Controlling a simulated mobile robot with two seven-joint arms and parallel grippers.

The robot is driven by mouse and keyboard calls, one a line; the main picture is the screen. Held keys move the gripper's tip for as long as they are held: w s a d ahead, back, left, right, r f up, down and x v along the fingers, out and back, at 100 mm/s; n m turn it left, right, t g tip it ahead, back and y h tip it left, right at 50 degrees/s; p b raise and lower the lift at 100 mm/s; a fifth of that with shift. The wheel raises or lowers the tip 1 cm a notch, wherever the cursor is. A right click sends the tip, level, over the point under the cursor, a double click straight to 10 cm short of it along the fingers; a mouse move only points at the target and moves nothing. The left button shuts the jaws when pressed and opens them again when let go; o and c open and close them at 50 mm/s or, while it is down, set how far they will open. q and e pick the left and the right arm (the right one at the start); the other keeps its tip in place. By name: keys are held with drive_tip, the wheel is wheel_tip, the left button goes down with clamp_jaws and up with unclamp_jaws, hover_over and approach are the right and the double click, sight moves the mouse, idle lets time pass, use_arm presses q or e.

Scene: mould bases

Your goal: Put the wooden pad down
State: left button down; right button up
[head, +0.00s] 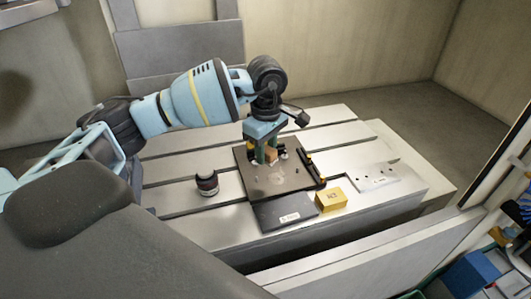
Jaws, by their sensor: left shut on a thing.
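My left gripper (266,157) points down over the dark square mould plate (262,187) on the slotted metal table. It is shut on the wooden pad (271,154), a small brown block between its fingers. The pad is partly hidden by the fingers. I cannot tell whether its underside touches the plate or hangs just above it. My right gripper is not in view.
A dark flat plate (284,214) with a white label lies in front of the mould plate. A yellow box (331,199) stands beside it. A dark round container (207,183) stands left, and a light metal plate (374,178) lies right. The table's left rear is clear.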

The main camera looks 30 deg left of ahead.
use_arm(q)
drive_tip(key=s+d+f+m, duration=0.1)
drive_tip(key=s+d+m, duration=0.1)
drive_tip(key=m, duration=0.3)
drive_tip(key=s+d+f+m, duration=0.1)
drive_tip(key=s+d+m, duration=0.2)
drive_tip(key=s+m, duration=0.1)
drive_tip(key=s+d+f+m, duration=0.2)
drive_tip(key=s+m, duration=0.1)
drive_tip(key=m, duration=0.3)
drive_tip(key=shift+d, duration=0.25)
drive_tip(key=shift+s+d+f+m, duration=0.1)
drive_tip(key=shift+s+d+m, duration=0.25)
drive_tip(key=shift+s+m, duration=0.4)
drive_tip(key=shift+w, duration=0.1)
drive_tip(key=shift+w, duration=0.1)
